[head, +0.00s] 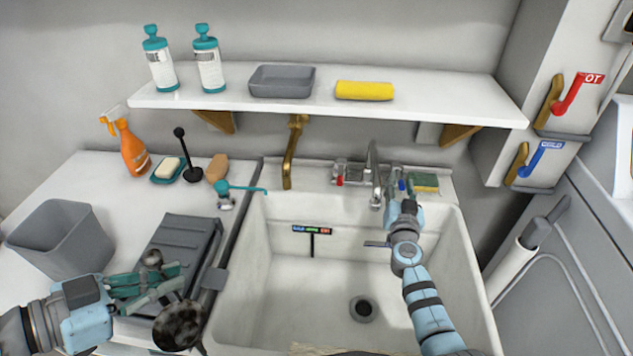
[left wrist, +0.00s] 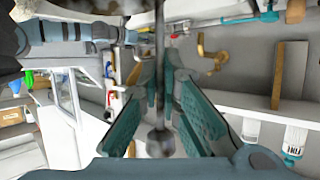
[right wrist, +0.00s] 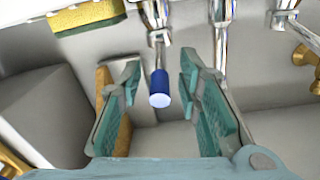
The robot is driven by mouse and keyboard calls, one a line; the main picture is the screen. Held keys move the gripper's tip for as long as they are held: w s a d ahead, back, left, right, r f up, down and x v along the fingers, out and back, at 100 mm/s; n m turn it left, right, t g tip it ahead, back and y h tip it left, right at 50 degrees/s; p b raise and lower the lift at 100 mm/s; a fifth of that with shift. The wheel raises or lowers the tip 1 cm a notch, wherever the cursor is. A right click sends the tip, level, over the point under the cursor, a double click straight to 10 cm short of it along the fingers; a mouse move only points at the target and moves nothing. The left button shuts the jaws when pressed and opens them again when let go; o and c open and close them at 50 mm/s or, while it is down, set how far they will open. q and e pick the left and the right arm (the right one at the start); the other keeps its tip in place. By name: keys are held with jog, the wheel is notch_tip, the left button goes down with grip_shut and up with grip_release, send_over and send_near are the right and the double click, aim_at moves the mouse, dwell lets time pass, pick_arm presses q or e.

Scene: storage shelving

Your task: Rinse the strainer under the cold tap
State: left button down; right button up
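The strainer (head: 180,325) is a dark round mesh bowl at the sink's left edge, near the front. My left gripper (head: 165,283) is shut on its thin handle; in the left wrist view the handle (left wrist: 160,65) runs between the fingers and ends in a round knob. The cold tap's blue knob (right wrist: 160,88) sits between the spread fingers of my right gripper (right wrist: 160,72), apparently untouched. In the head view that gripper (head: 400,195) partly covers the blue knob (head: 402,184). The chrome spout (head: 375,170) stands left of it. I cannot tell whether water runs.
A red knob (head: 339,180) is left of the spout; a sponge (head: 425,183) lies right. A grey rack (head: 185,240) and bin (head: 62,240) stand left. A shelf (head: 440,100) overhangs the back.

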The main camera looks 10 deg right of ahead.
pick_arm(q)
jog(key=shift+s+r, duration=0.1)
jog(key=shift+s, duration=0.05)
pick_arm(e)
jog(key=shift+r, duration=0.2)
grip_shut()
